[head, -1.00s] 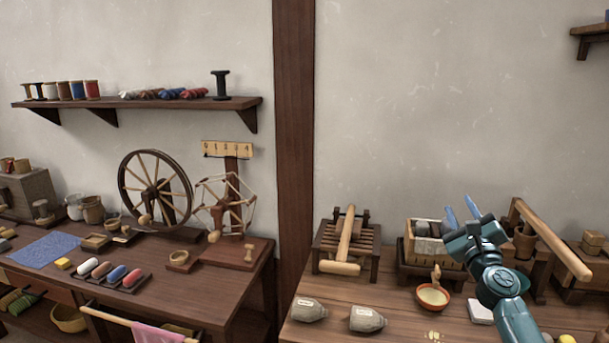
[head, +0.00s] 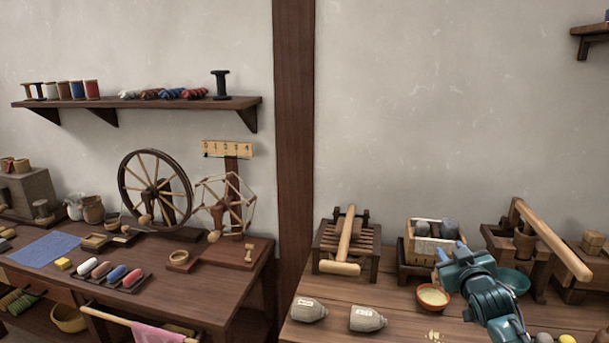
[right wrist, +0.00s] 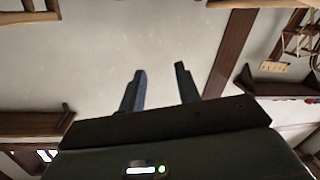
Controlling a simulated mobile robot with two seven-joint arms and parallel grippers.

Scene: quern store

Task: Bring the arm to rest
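My right arm comes in from the lower right of the head view. Its gripper (head: 451,249) is over the right table, in front of the wooden box of grey stones (head: 418,246) and just right of the orange bowl (head: 433,297). In the right wrist view the two dark fingers (right wrist: 160,72) stand apart with nothing between them, and bare wall lies beyond. The gripper is open and empty. My left gripper is not in view.
A teal bowl (head: 516,281) stands partly behind my right arm. A wooden frame with a long pole (head: 553,240) is to its right. The wall above is clear.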

